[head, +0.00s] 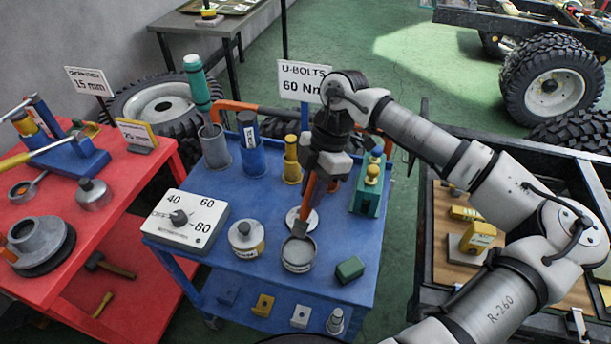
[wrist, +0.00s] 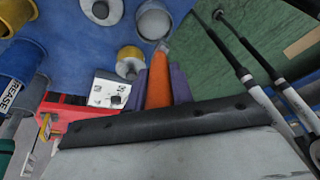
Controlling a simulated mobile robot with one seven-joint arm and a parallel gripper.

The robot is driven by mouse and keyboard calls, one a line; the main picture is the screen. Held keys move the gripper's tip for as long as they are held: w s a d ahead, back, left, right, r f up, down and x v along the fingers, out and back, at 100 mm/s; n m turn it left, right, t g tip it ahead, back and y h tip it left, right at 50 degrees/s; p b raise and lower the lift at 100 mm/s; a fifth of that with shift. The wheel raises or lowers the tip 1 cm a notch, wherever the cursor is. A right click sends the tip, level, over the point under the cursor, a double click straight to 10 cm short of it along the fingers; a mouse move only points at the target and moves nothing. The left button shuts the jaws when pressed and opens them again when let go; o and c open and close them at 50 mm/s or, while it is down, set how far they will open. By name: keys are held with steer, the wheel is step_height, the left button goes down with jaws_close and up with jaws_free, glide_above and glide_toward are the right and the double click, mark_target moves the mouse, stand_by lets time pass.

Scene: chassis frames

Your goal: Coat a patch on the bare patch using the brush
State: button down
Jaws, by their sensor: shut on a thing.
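My gripper (head: 322,172) is shut on the orange handle of the brush (head: 309,192), which points down and a little left over the blue cart. The brush's end is at the back rim of an open grey can (head: 298,262); I cannot tell whether it is inside or just above. In the wrist view the orange handle (wrist: 159,82) sits between the two purple fingers of my gripper (wrist: 160,72), pointing toward the can (wrist: 154,22). I cannot make out the bare patch in either view.
The blue cart top (head: 258,190) also holds a dial box (head: 185,222), a lidded pot (head: 246,238), a green block (head: 350,269) and several upright holders at the back. A red cart (head: 110,215) stands left. A dark chassis frame (head: 425,230) lies right.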

step_height(320, 180, down, 6)
steer(key=b, duration=0.3)
stand_by(0.3)
stand_by(0.4)
steer(key=shift+f+b, duration=0.55)
steer(key=shift+b, duration=0.3)
stand_by(1.9)
steer(key=shift+r, duration=0.1)
steer(key=shift+r+p, duration=1.75)
steer(key=shift+r, duration=1.7)
